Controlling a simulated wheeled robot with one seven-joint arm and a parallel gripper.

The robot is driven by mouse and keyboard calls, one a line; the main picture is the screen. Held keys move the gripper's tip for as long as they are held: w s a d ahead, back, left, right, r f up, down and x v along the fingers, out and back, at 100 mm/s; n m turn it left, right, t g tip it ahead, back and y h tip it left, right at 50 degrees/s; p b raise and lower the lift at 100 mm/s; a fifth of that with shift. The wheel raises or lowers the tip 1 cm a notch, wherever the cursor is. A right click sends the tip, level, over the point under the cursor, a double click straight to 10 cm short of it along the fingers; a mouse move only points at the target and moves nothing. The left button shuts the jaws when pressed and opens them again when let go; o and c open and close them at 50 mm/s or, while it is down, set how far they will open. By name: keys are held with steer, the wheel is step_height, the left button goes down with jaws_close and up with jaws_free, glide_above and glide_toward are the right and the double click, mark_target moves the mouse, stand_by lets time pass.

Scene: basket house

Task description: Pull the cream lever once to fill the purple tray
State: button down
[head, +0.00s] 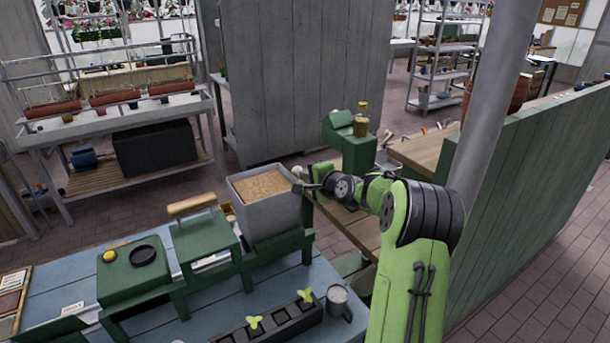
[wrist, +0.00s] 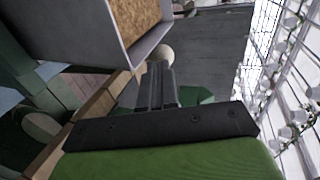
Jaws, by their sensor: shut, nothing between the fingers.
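A cream ball knob, likely the end of the cream lever (wrist: 164,52), shows just beyond my fingertips in the wrist view. In the head view a pale knob (head: 297,171) shows at the right side of the grey hopper (head: 268,217), beside my gripper (head: 304,187). My gripper is shut and empty in the wrist view (wrist: 157,68), its tips close to the knob; I cannot tell if they touch. The hopper holds brown grains and also shows in the wrist view (wrist: 80,30). I cannot make out a purple tray; a dark seedling tray (head: 230,339) lies on the blue bench.
A green block with a cream roll-shaped handle (head: 192,205) stands left of the hopper. A grey mug (head: 339,299) stands right of the dark tray. A wooden bench (head: 425,152) and a green box (head: 357,150) are behind my arm.

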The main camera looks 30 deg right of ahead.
steer(key=shift+w+f, duration=0.25)
steer(key=shift+w, duration=0.45)
steer(key=shift+r, duration=0.1)
